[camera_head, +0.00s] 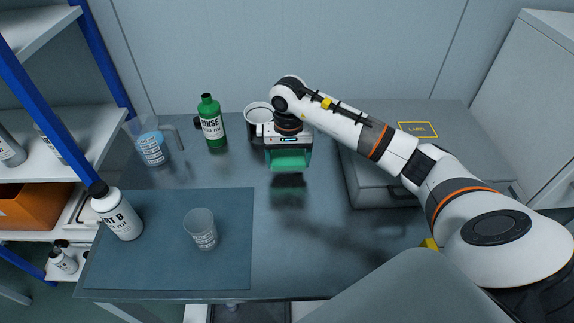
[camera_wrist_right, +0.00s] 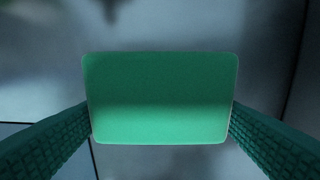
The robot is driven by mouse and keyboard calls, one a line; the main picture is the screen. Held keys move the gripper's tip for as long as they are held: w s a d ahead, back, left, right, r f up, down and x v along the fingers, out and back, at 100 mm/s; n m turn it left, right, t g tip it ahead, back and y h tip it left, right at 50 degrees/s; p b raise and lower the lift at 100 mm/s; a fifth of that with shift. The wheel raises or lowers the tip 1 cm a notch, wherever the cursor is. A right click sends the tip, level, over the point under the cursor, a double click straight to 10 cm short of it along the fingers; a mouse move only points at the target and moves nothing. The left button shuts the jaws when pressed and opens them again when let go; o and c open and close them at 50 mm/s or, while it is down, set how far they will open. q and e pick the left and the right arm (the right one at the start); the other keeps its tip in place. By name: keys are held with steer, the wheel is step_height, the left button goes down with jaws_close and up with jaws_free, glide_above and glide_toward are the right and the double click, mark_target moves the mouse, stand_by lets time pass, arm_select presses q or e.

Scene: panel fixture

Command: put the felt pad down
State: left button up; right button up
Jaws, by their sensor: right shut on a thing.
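The felt pad is a flat green rounded rectangle and fills the middle of the right wrist view (camera_wrist_right: 158,98). My right gripper (camera_wrist_right: 160,115) is shut on it, with a dark ridged finger at each side edge. In the head view the right gripper (camera_head: 288,160) points down over the back middle of the table, and the green between its fingers (camera_head: 288,162) is partly hidden by the gripper body. A dark shadow lies on the table below it, so the pad appears held above the surface. My left gripper is not in view.
A green bottle (camera_head: 211,122), a white cup (camera_head: 257,115) and a jug (camera_head: 151,146) stand at the back. A white bottle (camera_head: 118,214) and a clear beaker (camera_head: 201,228) stand on the blue mat (camera_head: 165,265). A grey case (camera_head: 375,185) lies right. The table's front middle is clear.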

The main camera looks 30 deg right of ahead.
mark_target(288, 160)
step_height(288, 160, down, 3)
steer(key=shift+f, duration=0.1)
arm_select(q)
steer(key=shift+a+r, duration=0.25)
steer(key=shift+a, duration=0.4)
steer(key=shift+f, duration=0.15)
arm_select(e)
steer(key=shift+f, duration=0.15)
steer(key=o, duration=0.9)
steer(key=shift+r, duration=0.25)
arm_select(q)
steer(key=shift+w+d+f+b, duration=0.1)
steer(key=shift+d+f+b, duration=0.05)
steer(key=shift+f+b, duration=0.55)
arm_select(e)
step_height(288, 160, up, 12)
